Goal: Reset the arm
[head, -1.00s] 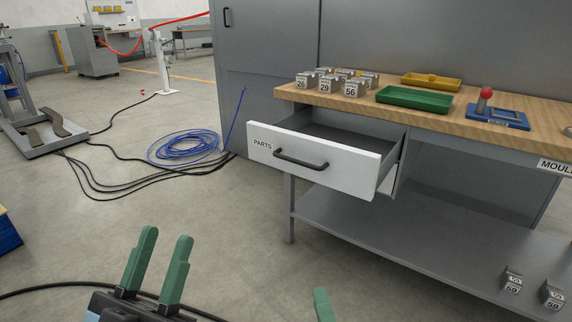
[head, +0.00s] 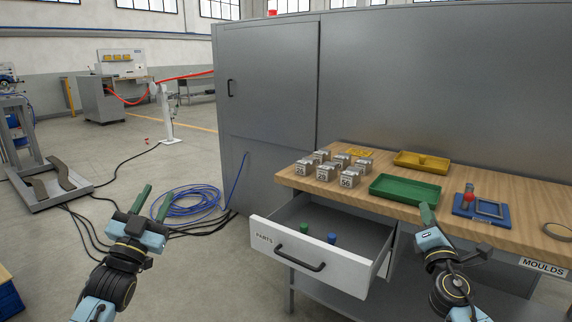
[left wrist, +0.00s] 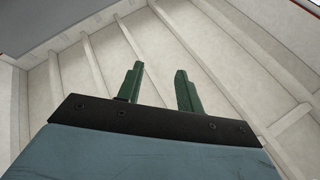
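My left gripper (head: 153,201) is raised over the floor at the left, well clear of the open drawer. Its two green fingers are apart and empty. In the left wrist view the fingers (left wrist: 159,70) also stand apart, with only pale ceiling or roof beams behind them. My right gripper (head: 428,212) is in front of the workbench edge, near the green tray. Its green fingers overlap from this side, so their gap is hidden. I see nothing held in it.
The PARTS drawer (head: 309,253) stands open between my arms, with a small green piece (head: 304,229) and blue piece (head: 332,238) inside. The workbench (head: 535,199) carries numbered metal blocks (head: 350,178), a green tray (head: 405,190), a yellow tray (head: 422,162) and a blue fixture (head: 482,208).

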